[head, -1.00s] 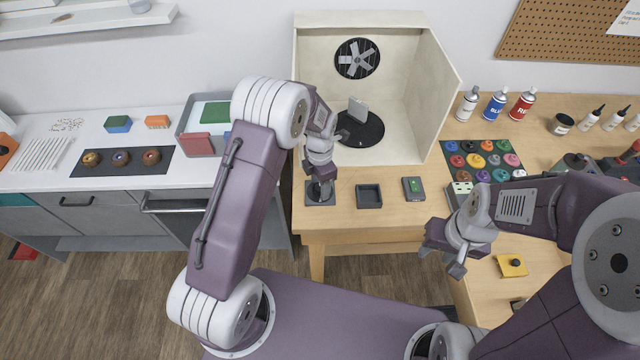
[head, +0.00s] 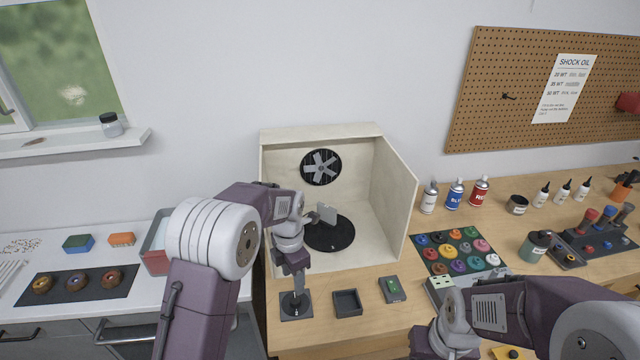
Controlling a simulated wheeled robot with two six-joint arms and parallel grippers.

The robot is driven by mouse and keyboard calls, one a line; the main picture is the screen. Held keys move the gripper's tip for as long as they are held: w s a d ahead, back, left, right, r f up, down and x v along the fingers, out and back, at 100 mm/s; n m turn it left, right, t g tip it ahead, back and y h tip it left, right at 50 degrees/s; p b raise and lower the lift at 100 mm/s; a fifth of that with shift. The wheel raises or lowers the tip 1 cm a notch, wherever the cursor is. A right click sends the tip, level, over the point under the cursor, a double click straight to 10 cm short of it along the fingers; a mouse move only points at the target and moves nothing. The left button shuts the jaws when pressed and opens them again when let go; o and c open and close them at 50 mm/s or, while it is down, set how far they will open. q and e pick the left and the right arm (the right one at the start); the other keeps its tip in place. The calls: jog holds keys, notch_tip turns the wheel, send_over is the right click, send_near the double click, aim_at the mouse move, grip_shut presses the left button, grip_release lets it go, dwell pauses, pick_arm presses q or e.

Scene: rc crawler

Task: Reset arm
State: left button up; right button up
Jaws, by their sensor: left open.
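My left gripper (head: 294,285) points down over a small dark square pad (head: 304,311) on the wooden table, in front of the spray booth. Its jaws are open; what lies between the fingertips is too small to tell. My right arm comes in at the lower right. The right gripper (head: 432,348) is at the bottom edge, partly cut off, so its jaws do not show clearly.
The booth (head: 391,206) holds a black turntable (head: 330,234) with a grey panel on it. A black tray (head: 347,304) and a dark box with a green mark (head: 392,290) lie right of the pad. Spray cans (head: 455,194) and a mat of colored round pieces (head: 459,251) stand further right.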

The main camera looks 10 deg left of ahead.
pick_arm(q)
jog(key=s+a+r+m, duration=0.2)
jog(key=s+a+r, duration=0.1)
jog(key=s+r, duration=0.3)
jog(key=s+f+m, duration=0.3)
jog(key=s+m, duration=0.3)
jog(key=m, duration=0.5)
jog(key=s+a+f+m+t, duration=0.1)
jog(key=s+f+m, duration=0.2)
jog(key=m, duration=0.9)
jog(key=s, duration=0.3)
jog(key=shift+a+m, duration=0.3)
